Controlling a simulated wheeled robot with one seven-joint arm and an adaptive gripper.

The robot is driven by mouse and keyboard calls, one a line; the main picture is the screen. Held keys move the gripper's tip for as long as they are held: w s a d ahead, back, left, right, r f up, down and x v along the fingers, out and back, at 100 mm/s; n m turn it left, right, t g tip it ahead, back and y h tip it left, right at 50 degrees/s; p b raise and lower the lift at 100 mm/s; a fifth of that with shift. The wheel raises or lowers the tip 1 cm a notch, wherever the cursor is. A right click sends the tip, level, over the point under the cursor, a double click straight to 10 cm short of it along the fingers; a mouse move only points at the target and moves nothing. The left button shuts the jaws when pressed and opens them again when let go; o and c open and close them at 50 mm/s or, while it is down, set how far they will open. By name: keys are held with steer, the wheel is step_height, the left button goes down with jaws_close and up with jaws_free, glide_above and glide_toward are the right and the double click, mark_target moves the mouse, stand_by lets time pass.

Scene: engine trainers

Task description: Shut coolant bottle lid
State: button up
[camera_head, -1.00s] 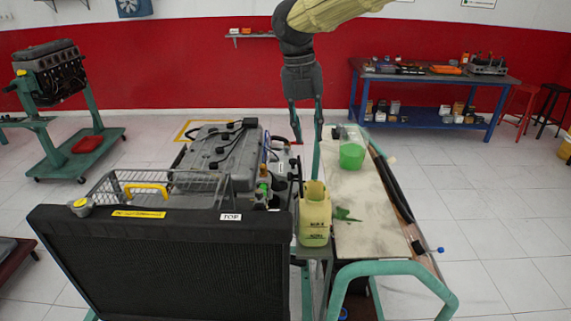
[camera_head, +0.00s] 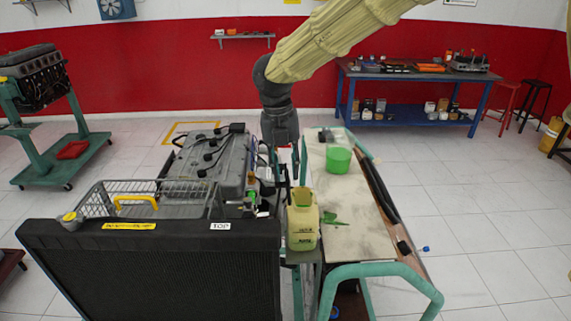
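The coolant bottle (camera_head: 302,228) is pale yellow-green with dark lettering. It stands upright just right of the engine, at the left edge of the worktop. The left fingertip is left of the bottle, near the engine's side. The lid is too small and too hidden by the finger for me to tell its position.
The engine (camera_head: 205,158) and a wire basket (camera_head: 150,198) lie left, behind the black radiator (camera_head: 150,270). A green cup (camera_head: 338,160) and a green piece (camera_head: 333,219) lie on the worktop (camera_head: 350,205). A black hose (camera_head: 383,195) runs along its right edge.

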steer(key=shift+f, duration=0.3)
jaws_close()
